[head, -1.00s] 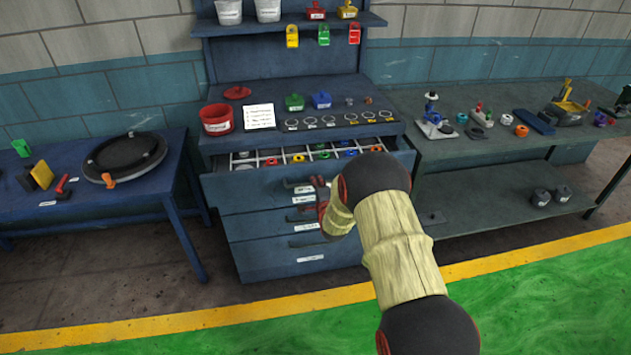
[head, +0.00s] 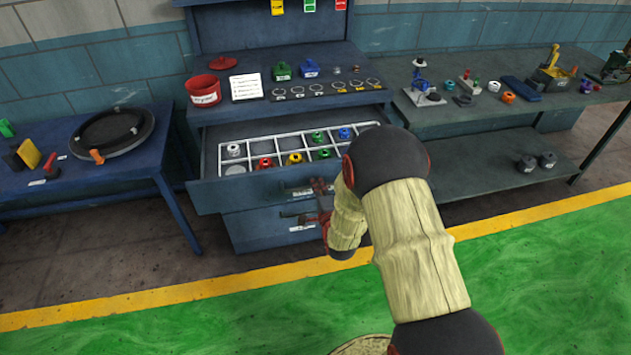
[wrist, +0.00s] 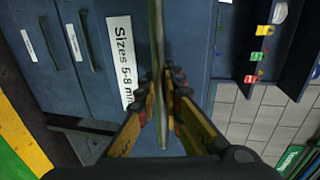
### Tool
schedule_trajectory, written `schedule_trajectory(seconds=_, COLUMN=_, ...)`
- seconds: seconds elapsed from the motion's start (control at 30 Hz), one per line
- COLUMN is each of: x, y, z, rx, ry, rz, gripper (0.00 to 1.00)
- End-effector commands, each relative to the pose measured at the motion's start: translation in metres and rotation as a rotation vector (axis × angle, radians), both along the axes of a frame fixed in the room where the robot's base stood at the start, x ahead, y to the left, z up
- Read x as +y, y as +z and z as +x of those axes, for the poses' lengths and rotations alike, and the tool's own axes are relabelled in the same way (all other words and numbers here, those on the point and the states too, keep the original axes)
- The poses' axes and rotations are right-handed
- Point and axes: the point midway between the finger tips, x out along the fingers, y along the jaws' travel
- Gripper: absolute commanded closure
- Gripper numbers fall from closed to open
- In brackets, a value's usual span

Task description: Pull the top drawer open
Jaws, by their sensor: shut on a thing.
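The top drawer (head: 225,196) of the blue cabinet stands well out from the cabinet body. Inside it a white divider grid holds several coloured ringed parts. My gripper (head: 321,188) is at the drawer's front, right of its middle, shut on the drawer handle (head: 297,192). In the wrist view my gripper (wrist: 165,85) has its fingers on both sides of the handle bar (wrist: 157,35). My arm hides the drawer's right end in the head view.
Lower drawers (head: 255,230) are shut below. A red bin (head: 203,93) and small lidded boxes stand on the cabinet top. A blue table (head: 75,190) is at left, a grey workbench (head: 470,115) at right. Green floor in front is clear.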

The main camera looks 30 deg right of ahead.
Motion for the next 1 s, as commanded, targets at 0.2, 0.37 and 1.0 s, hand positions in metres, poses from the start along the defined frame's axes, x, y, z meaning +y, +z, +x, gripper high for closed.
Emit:
schedule_trajectory(seconds=0.2, x=0.0006, y=-0.0028, z=-0.0022, rx=0.006, ry=0.000, rz=0.002, gripper=1.00)
schedule_trajectory(seconds=0.37, x=0.0006, y=-0.0027, z=-0.0021, rx=0.006, ry=0.000, rz=0.002, gripper=0.91)
schedule_trajectory(seconds=1.0, x=0.0006, y=0.0000, z=-0.0021, rx=0.001, ry=0.000, rz=0.000, gripper=0.73)
